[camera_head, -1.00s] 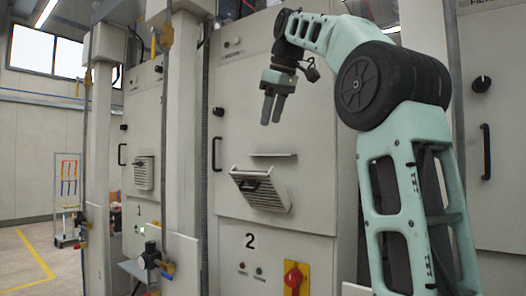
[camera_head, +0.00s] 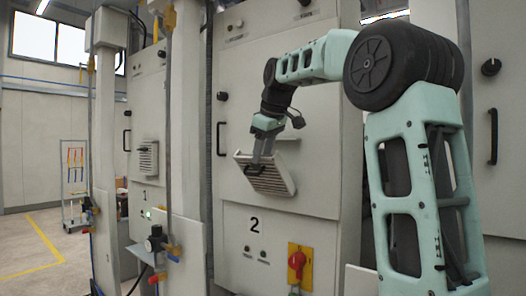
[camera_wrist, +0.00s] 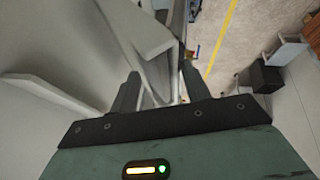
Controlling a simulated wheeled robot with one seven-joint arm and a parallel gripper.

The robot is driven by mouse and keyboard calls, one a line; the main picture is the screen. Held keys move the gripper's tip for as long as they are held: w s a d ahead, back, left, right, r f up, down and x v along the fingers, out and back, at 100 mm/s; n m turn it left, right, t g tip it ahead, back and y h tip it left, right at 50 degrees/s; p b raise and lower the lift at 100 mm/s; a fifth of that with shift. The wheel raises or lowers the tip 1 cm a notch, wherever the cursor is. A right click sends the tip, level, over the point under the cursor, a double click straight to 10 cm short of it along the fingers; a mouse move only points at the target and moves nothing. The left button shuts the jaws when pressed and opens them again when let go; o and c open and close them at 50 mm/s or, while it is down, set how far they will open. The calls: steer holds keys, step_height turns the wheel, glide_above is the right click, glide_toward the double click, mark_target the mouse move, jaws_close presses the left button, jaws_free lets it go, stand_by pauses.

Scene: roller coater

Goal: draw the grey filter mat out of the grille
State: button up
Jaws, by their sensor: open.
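The tilted grille (camera_head: 280,182) hangs out from the cabinet marked 2, its top edge leaning away from the panel. A dark piece (camera_head: 254,170) shows on its slatted face. My gripper (camera_head: 259,158) points down at the grille's upper edge, fingers apart. In the wrist view, my gripper's fingers (camera_wrist: 160,70) stand either side of a grey upright edge (camera_wrist: 160,78), which may be the filter mat; I cannot tell it surely from the grille. Contact is not clear. A pale slanted plate (camera_wrist: 138,40) lies close to the left finger. In the head view, the mat cannot be made out.
A pale ledge (camera_wrist: 45,92) juts from the cabinet panel left of the fingers. Below the grille is a red rotary switch (camera_head: 297,262) on a yellow plate. A black door handle (camera_head: 220,139) is left of the grille. Open floor (camera_wrist: 240,45) shows beyond.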

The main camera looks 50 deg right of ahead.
steer(key=shift+f, duration=0.1)
jaws_close()
steer(key=s+a+r+p, duration=0.1)
steer(key=a+r+p, duration=0.6)
steer(key=a+r, duration=0.2)
steer(key=shift+s+a+r, duration=0.15)
steer(key=shift+a+r, duration=0.1)
steer(key=shift+r, duration=0.35)
stand_by(2.4)
stand_by(0.3)
steer(key=shift+a, duration=0.15)
steer(key=s+a+r+p, duration=0.1)
steer(key=a+r, duration=0.1)
steer(key=a, duration=0.5)
steer(key=shift+a+p, duration=0.35)
steer(key=shift+p, duration=0.05)
stand_by(0.5)
stand_by(0.4)
